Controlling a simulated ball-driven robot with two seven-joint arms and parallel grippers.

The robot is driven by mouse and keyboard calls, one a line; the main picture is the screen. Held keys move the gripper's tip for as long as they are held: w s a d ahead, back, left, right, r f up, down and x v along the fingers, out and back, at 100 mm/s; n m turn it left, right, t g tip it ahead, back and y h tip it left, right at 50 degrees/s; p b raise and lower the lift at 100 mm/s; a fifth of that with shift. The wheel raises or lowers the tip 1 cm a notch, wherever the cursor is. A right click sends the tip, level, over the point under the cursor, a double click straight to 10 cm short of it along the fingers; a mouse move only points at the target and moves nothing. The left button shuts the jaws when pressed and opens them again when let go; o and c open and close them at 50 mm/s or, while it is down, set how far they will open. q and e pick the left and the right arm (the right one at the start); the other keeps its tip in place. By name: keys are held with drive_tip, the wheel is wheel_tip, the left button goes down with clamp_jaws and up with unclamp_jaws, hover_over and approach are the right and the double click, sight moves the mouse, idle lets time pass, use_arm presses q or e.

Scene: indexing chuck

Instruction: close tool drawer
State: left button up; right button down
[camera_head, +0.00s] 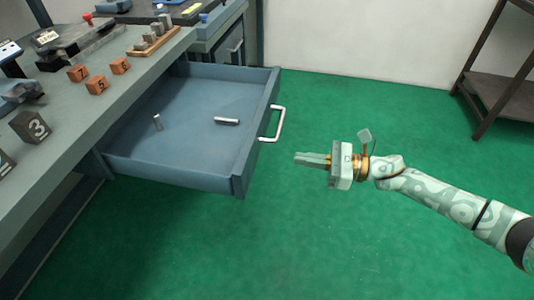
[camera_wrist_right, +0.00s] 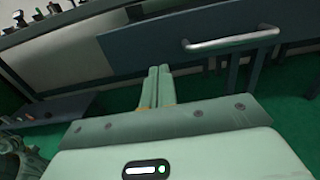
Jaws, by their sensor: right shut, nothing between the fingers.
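The tool drawer (camera_head: 190,172) is a blue-grey drawer pulled far out from under the bench. My left gripper is not in view.
The bench top (camera_head: 72,120) holds orange numbered blocks (camera_head: 97,85), a dark block marked 3 (camera_head: 30,127) and a wooden rack (camera_head: 154,41). A dark shelf (camera_head: 500,92) stands at the right. Green floor (camera_head: 330,250) around my right arm is clear.

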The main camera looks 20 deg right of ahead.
sight(256, 152)
drive_tip(key=b+x, duration=0.1)
drive_tip(key=x, duration=0.7)
drive_tip(key=shift+w+a+f+b, duration=0.1)
drive_tip(key=shift+w+a+b, duration=0.1)
drive_tip(key=shift+w+b, duration=0.1)
drive_tip(key=shift+a, duration=0.2)
drive_tip(key=shift+w+a, duration=0.1)
